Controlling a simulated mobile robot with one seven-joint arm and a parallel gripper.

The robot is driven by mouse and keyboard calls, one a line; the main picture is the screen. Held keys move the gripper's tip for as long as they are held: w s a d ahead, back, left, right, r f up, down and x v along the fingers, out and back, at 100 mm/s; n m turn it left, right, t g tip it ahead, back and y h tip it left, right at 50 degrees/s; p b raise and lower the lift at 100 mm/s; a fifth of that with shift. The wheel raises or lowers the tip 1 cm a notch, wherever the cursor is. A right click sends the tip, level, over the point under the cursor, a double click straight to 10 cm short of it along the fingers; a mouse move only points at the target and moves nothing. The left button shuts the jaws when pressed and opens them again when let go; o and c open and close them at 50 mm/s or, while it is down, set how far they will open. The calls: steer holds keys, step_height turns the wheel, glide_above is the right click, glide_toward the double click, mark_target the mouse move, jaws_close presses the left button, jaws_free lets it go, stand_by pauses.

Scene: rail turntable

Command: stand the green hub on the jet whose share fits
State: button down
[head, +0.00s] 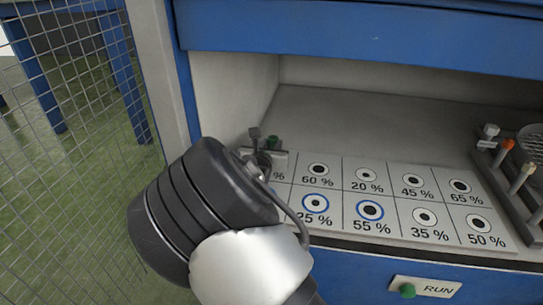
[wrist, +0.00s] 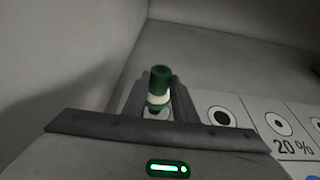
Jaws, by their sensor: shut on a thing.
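The green hub (wrist: 158,77) is a dark green cylinder with a pale band. In the wrist view it stands between the two fingers of my gripper (wrist: 159,98), which is shut on it. In the head view the hub (head: 273,142) shows partly behind my gripper (head: 264,157), over the far left of the white jet board (head: 340,186). I cannot tell whether it touches the board. Readable shares are 60, 20, 45 and 65 % behind, and 25, 55, 35 and 50 % in front. The 25 % jet (head: 315,203) and 55 % jet (head: 370,210) have blue rings. My arm hides the left end.
The board lies in a grey bay with a wall close on the left and a blue beam (head: 370,35) above. A rack (head: 508,180) with orange and cream pegs stands at right. Wire mesh (head: 75,130) is at left.

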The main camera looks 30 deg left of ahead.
steer(key=shift+f, duration=1.4)
steer(key=shift+f+b, duration=0.1)
steer(key=shift+b, duration=0.25)
steer(key=c, duration=1.4)
jaws_free()
steer(key=shift+f, duration=0.15)
steer(key=shift+c, duration=0.2)
